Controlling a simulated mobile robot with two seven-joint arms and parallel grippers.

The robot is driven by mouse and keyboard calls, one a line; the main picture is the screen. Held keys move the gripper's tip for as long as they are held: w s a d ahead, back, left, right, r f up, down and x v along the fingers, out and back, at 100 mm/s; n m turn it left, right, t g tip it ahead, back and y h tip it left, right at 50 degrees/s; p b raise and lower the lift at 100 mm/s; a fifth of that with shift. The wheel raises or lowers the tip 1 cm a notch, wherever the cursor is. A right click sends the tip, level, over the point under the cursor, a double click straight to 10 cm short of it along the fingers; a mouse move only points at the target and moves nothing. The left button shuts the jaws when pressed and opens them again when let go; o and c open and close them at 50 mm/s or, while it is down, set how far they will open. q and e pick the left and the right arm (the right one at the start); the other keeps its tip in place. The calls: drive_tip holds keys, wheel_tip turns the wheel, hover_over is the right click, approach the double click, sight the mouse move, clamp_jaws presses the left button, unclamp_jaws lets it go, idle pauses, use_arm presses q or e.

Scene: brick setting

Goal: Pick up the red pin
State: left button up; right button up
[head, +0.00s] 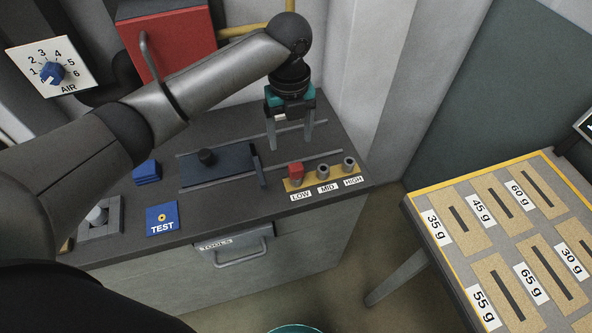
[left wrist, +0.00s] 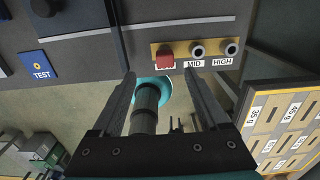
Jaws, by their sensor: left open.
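The red pin (head: 295,171) stands in the LOW hole of a yellow strip (head: 308,184) at the right front of the dark bench. The MID (head: 323,172) and HIGH (head: 348,164) sockets beside it show no red pin. My left gripper (head: 290,144) points down with its fingers apart and empty, above and slightly behind the pin. In the left wrist view the red pin (left wrist: 166,60) shows just beyond the gap between the open fingertips (left wrist: 159,73); its LOW label is partly covered. My right gripper is not in view.
A slide plate with a black knob (head: 207,157) lies left of the strip. A blue TEST tile (head: 162,218) and blue block (head: 147,172) lie further left. A TOOLS drawer (head: 235,247) is below. A slotted weight board (head: 505,230) stands at right, across a floor gap.

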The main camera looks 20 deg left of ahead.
sight(296, 166)
use_arm(q)
wheel_tip(296, 166, down, 7)
drive_tip(key=shift+d+r+b, duration=0.1)
drive_tip(key=shift+b, duration=0.25)
drive_tip(key=f, duration=0.3)
drive_tip(key=d+f, duration=0.1)
drive_tip(key=f, duration=0.1)
drive_tip(key=shift+s+d+b, duration=0.1)
drive_tip(key=shift+s+b, duration=0.15)
drive_tip(key=shift+b, duration=0.05)
drive_tip(key=shift+f, duration=0.2)
drive_tip(key=shift+c, duration=0.2)
clamp_jaws()
